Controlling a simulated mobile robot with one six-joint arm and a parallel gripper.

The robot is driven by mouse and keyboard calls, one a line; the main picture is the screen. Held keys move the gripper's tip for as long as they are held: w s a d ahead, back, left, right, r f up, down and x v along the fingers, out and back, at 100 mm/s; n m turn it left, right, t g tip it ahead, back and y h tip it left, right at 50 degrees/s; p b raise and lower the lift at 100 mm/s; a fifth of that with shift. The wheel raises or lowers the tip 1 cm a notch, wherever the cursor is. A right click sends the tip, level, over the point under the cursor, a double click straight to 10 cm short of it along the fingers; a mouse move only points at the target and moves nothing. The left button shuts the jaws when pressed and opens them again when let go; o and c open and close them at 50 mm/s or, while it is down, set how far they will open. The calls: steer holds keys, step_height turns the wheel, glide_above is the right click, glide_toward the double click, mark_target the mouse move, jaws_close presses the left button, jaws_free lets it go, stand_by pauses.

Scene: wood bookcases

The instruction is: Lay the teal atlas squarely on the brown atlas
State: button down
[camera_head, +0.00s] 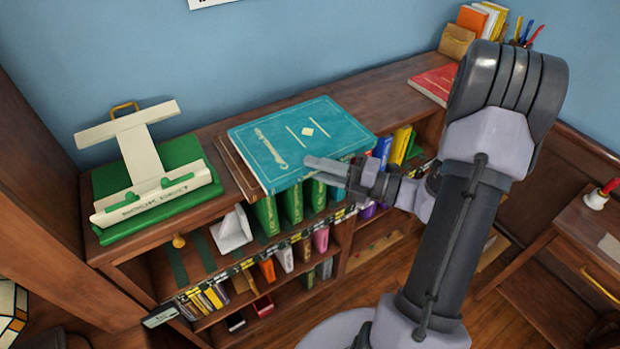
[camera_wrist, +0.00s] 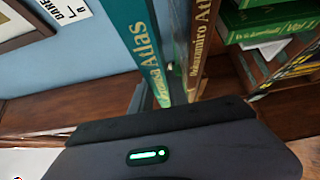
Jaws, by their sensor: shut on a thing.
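The teal atlas (camera_head: 300,142) lies about level above the brown atlas (camera_head: 238,170), whose left edge shows past it in the head view. The teal cover hides most of the brown atlas. My gripper (camera_head: 345,166) is shut on the teal atlas at its front right edge. In the wrist view the teal spine (camera_wrist: 146,45) and brown spine (camera_wrist: 201,45) run side by side, nearly parallel. A narrow dark gap shows between them, with what looks like one finger in it near the jaws. I cannot tell whether the covers touch farther back.
A cream book rest (camera_head: 150,190) stands on a green book (camera_head: 180,152) at the left of the bookcase top. A red book (camera_head: 434,84) lies farther right, with bare wood (camera_head: 375,95) between. Shelves of books are below.

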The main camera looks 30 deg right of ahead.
steer(key=shift+w+a, duration=0.45)
steer(key=shift+w, duration=0.05)
step_height(320, 180, down, 3)
steer(key=shift+b, duration=0.7)
steer(key=shift+f, duration=0.25)
steer(key=shift+f, duration=0.15)
steer(key=c, duration=1.3)
jaws_free()
